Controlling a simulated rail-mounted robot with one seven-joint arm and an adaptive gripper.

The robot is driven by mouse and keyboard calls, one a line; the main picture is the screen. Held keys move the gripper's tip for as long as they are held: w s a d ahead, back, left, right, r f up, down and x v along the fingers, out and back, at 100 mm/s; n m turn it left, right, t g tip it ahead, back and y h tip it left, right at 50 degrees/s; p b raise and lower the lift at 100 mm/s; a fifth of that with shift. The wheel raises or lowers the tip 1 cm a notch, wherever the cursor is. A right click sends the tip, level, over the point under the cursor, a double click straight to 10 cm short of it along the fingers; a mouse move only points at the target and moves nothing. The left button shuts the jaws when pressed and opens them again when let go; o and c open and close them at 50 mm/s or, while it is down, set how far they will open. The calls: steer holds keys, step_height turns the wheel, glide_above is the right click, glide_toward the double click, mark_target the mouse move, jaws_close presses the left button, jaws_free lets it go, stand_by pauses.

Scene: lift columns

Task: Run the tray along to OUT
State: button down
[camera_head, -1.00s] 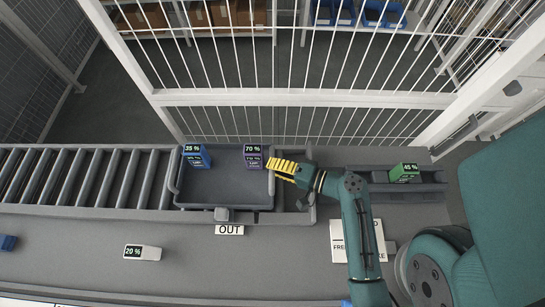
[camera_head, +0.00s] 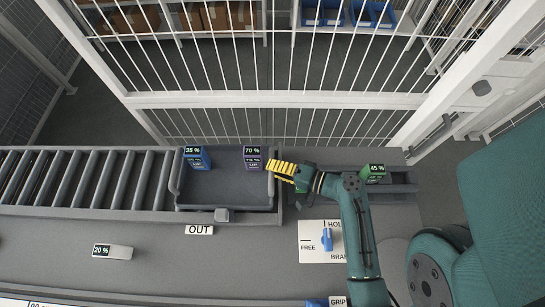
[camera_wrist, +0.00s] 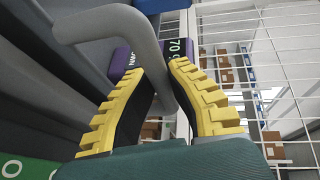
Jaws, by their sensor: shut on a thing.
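The grey tray (camera_head: 236,191) sits on the conveyor at its right end. A blue block marked 35 % (camera_head: 196,158) and a purple block marked 70 % (camera_head: 252,158) stand in it. The OUT sign (camera_head: 199,230) lies on the grey surface in front, below the tray's left part. My gripper (camera_head: 270,168) is at the tray's right side. The wrist view shows its yellow fingers (camera_wrist: 166,85) shut around the tray's grey bar handle (camera_wrist: 146,45). The purple block is partly visible there behind the handle.
Rollers (camera_head: 80,180) run free to the left of the tray. A green 45 % block (camera_head: 372,174) stands to the right, past my arm. A white 20 % block (camera_head: 113,251) lies in front. A white brake plate (camera_head: 318,255) with a blue lever is front right. Wire fencing stands behind.

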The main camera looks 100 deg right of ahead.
steer(key=shift+f, duration=0.15)
steer(key=c, duration=1.1)
jaws_free()
steer(key=shift+s, duration=0.15)
steer(key=shift+c, duration=0.2)
steer(key=shift+o, duration=0.6)
steer(key=v, duration=1.2)
